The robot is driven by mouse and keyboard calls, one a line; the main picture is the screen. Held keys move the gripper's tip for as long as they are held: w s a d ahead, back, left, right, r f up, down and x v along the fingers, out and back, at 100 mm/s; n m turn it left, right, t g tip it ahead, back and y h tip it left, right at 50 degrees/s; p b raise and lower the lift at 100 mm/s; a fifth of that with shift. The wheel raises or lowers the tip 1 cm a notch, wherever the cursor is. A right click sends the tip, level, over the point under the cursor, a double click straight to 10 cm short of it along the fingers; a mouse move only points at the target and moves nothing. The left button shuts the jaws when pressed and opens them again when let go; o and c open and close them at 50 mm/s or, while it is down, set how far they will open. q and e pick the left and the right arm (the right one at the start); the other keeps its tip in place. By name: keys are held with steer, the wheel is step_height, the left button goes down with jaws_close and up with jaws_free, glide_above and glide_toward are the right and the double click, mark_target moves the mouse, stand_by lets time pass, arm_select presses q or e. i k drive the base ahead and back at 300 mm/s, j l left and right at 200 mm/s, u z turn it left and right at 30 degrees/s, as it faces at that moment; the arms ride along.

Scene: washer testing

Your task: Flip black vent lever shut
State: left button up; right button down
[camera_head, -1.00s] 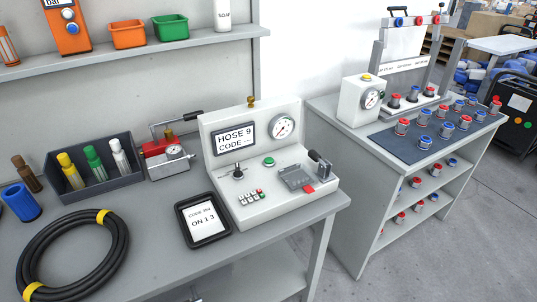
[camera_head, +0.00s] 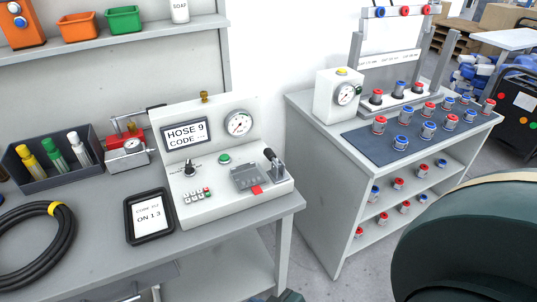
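The white test console (camera_head: 190,215) stands on the grey bench. At its right end a black-handled lever (camera_head: 270,156) leans up and to the left from a grey metal bracket beside a clamp plate (camera_head: 246,178). A smaller black knob or lever (camera_head: 189,170) stands upright on the console's left part. Its label is too small to read, and I cannot tell which of the two is the vent lever. Neither of my grippers is in view. A large dark green rounded shape, seemingly part of my own arm, fills the lower right.
A black-framed code card (camera_head: 149,216) lies left of the console. A second bench (camera_head: 318,200) with red and blue fittings stands right, across a gap.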

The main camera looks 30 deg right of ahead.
mark_target(267, 152)
steer(key=k+l+u, duration=0.1)
steer(key=l, duration=0.25)
steer(key=k+l+u, duration=0.1)
steer(key=l, duration=0.25)
steer(key=k+l+u, duration=0.1)
steer(key=l, duration=0.2)
steer(key=k+l, duration=0.1)
steer(key=l, duration=0.2)
steer(key=k+l, duration=0.1)
steer(key=l, duration=0.15)
steer(key=k+l, duration=0.15)
steer(key=l, duration=0.15)
